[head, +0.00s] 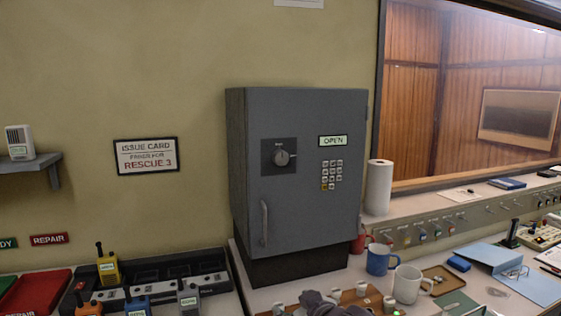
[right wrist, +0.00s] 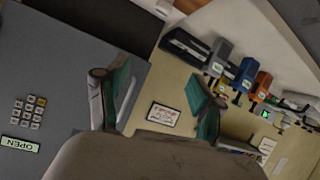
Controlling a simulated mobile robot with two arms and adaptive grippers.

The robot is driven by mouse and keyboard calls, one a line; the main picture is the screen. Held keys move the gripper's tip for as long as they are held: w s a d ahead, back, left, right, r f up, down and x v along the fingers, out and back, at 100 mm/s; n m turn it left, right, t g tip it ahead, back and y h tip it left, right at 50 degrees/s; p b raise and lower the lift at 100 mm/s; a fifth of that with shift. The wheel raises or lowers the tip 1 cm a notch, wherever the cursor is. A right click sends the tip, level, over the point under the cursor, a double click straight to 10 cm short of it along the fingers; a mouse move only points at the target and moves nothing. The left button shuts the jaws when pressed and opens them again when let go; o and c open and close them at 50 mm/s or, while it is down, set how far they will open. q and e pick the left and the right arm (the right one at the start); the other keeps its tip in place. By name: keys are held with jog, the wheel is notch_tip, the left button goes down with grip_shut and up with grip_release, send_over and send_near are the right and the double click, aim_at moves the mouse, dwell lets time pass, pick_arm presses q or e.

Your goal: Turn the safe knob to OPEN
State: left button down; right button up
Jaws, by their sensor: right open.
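The grey safe (head: 340,210) stands upright on a dark base on the counter, its door shut. Its round knob (head: 281,158) sits on a dark plate at the door's upper left, with small labels above and right. Which way the knob points is too small to tell. A small sign on the door reads OPEN (head: 333,141). My right gripper (head: 322,302) is low at the bottom edge in the head view, well below the knob. In the right wrist view its two fingers (right wrist: 155,100) are apart and empty; the safe (right wrist: 70,60) shows at left, its knob not visible. My left gripper is not in view.
A keypad (head: 331,174) and an upright handle (head: 264,222) are on the safe door. Mugs, including a blue one (head: 380,259), and a paper roll (head: 378,187) stand at right. Radios in a charger (head: 150,272) sit at left. Air before the door is clear.

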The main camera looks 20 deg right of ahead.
jog(key=w+d+r+t, duration=0.1)
jog(key=w+r, duration=0.2)
jog(key=r, duration=0.4)
jog(key=w+d+r+t, duration=0.1)
jog(key=w+r+t, duration=0.1)
jog(key=r, duration=0.4)
jog(key=t, duration=0.2)
send_near(282, 158)
jog(key=w+p, duration=0.1)
jog(key=w, duration=0.1)
jog(key=w+p, duration=0.2)
jog(key=w, duration=0.1)
jog(key=w+p, duration=0.1)
jog(key=w, duration=0.2)
jog(key=shift+a+p, duration=0.3)
jog(key=shift+p, duration=0.05)
jog(key=shift+w+f, duration=0.1)
jog(key=shift+w, duration=0.6)
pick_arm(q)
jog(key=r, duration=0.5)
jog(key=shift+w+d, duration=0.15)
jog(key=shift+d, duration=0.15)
pick_arm(e)
jog(key=c, duration=1.1)
jog(key=shift+c, duration=0.2)
